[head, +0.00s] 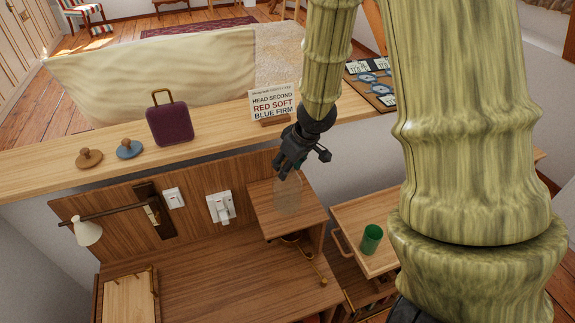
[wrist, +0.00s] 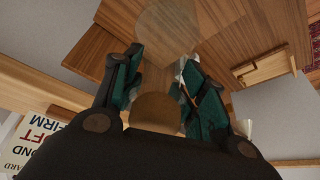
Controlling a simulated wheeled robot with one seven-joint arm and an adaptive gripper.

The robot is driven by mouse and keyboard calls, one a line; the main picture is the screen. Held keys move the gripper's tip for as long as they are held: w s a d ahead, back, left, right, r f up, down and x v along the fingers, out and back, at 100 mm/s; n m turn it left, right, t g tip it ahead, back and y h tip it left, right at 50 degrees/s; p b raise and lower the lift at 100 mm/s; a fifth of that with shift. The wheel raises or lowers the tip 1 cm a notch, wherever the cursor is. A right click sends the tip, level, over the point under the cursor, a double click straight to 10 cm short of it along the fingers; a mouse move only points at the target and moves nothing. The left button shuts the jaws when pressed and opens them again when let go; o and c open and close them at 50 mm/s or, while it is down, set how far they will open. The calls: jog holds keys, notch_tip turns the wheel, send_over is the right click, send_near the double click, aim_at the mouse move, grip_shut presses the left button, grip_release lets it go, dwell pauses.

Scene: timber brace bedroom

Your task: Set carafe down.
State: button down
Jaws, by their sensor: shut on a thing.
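The carafe (head: 287,197) is a faint, see-through vessel in the head view. It hangs roughly upright below my gripper (head: 284,170), over the small raised wooden shelf (head: 260,203). I cannot tell whether its base touches the shelf. In the wrist view my gripper (wrist: 162,78) has its two green-padded fingers on either side of the carafe's neck, shut on it. A see-through round part of the carafe (wrist: 168,30) shows beyond the fingertips, with wood behind it. A brown round piece, perhaps its stopper, lies between the fingers near the palm.
A ledge (head: 215,124) behind holds a purple bag (head: 170,122), two knobbed discs and a sign card (head: 273,104). A green cup (head: 371,239) stands on a lower wooden top at right. A lamp (head: 88,232) is at left. The lower desk (head: 205,282) has clear room.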

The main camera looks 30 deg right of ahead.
jog(key=shift+f, duration=0.1)
jog(key=c, duration=0.7)
grip_release()
jog(key=shift+c, duration=0.2)
jog(key=shift+r, duration=0.45)
jog(key=p+v, duration=0.7)
jog(key=v, duration=0.4)
jog(key=shift+s, duration=0.3)
jog(key=shift+d, duration=0.1)
